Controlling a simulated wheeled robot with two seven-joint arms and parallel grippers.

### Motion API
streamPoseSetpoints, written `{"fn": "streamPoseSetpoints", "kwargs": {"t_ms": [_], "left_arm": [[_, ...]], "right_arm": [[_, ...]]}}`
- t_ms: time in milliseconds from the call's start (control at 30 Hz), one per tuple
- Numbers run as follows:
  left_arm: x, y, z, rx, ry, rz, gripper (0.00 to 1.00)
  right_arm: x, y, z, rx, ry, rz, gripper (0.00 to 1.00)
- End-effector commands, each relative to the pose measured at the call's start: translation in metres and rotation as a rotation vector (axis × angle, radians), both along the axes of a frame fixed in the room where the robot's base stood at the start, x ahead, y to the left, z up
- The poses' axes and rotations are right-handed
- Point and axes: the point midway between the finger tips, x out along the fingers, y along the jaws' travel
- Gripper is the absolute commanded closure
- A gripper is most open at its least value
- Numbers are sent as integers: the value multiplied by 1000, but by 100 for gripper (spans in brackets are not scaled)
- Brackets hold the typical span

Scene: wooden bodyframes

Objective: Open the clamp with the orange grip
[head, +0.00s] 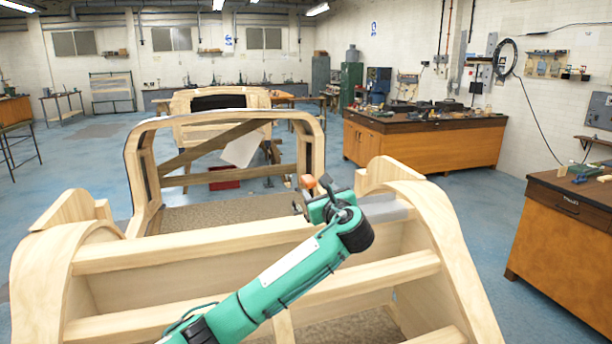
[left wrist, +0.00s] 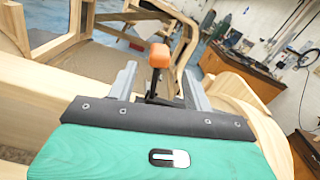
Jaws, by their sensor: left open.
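The clamp's orange grip (head: 306,181) shows beside my left gripper (head: 318,205) at the top rail of the near wooden bodyframe (head: 205,246). In the left wrist view, the orange grip (left wrist: 159,55) stands on a dark lever (left wrist: 153,85) between the two grey fingers of my left gripper (left wrist: 159,72). The fingers are apart, with visible space on both sides of the grip. I cannot tell whether either finger touches the lever. The clamp's lower part is hidden behind the gripper. My right gripper is in neither view.
The near bodyframe has a curved side post (head: 440,235) to the right of the gripper and an upright wooden hoop (head: 232,117) behind. Wooden workbenches (head: 425,140) with tools stand to the right. Blue floor (head: 458,195) is clear between frame and benches.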

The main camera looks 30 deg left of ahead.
Motion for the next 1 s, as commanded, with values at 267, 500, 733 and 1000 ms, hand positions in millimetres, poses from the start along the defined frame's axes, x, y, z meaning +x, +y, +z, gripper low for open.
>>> {"fn": "streamPoseSetpoints", "kwargs": {"t_ms": [267,500,733,1000], "left_arm": [[40,45,4,1,2,2,49],[60,68,2,-1,1,1,49],[66,74,0,-1,1,0,49],[66,74,0,-1,0,-1,65]], "right_arm": [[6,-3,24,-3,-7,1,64],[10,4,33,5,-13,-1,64],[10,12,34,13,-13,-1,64],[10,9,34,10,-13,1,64]]}}
